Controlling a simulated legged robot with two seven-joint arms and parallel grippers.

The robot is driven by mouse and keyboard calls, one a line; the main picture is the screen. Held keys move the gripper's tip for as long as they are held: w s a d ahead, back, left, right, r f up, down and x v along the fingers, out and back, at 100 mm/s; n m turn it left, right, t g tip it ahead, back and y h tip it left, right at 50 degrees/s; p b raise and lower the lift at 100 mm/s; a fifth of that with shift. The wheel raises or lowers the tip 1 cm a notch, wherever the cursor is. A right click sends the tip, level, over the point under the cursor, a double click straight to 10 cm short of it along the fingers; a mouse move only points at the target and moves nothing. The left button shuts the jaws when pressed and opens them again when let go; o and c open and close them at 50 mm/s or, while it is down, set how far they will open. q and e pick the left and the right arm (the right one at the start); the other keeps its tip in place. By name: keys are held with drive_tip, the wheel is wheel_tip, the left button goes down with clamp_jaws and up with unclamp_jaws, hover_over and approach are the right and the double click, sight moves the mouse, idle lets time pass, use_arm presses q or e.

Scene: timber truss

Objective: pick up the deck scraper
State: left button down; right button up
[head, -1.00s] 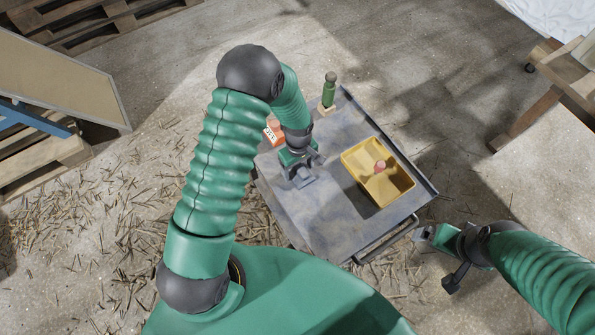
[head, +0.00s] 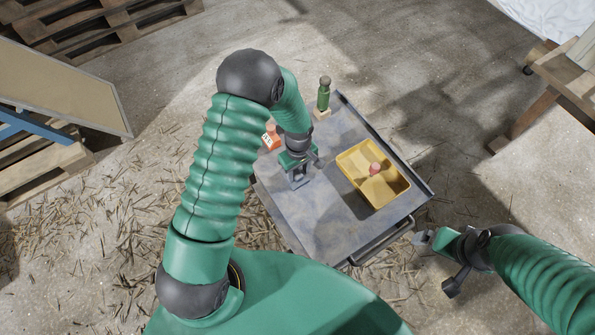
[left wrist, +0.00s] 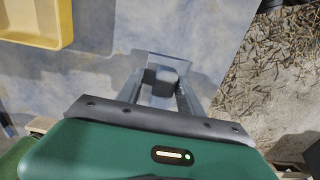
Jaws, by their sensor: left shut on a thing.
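The deck scraper (left wrist: 168,63) shows in the left wrist view as a grey, flat-edged piece with a darker block between my fingers. My left gripper (left wrist: 161,92) is shut on it, low over the cart top. In the head view my left gripper (head: 298,180) is over the left part of the cart, and the scraper is mostly hidden by it. I cannot tell whether the scraper touches the surface. My right gripper (head: 434,258) is off the cart's right front corner, away from the scraper; its finger gap is unclear.
The grey cart top (head: 318,217) carries a yellow bin (head: 355,157) with a pinkish item (head: 375,169) inside. A green bottle-like object (head: 324,96) stands at the back corner, and an orange-red box (head: 270,141) lies behind my left gripper. Straw litters the floor.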

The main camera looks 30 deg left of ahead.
sight(298, 171)
use_arm(q)
wheel_tip(298, 171, up, 3)
drive_tip(key=shift+a+r+p, duration=0.1)
drive_tip(key=shift+r+p, duration=0.05)
drive_tip(key=shift+p, duration=0.55)
drive_tip(key=s+d+r+p, duration=0.1)
drive_tip(key=s+d+p, duration=0.1)
drive_tip(key=s, duration=1.3)
drive_tip(key=shift+s+r, duration=0.15)
drive_tip(key=shift+s, duration=0.25)
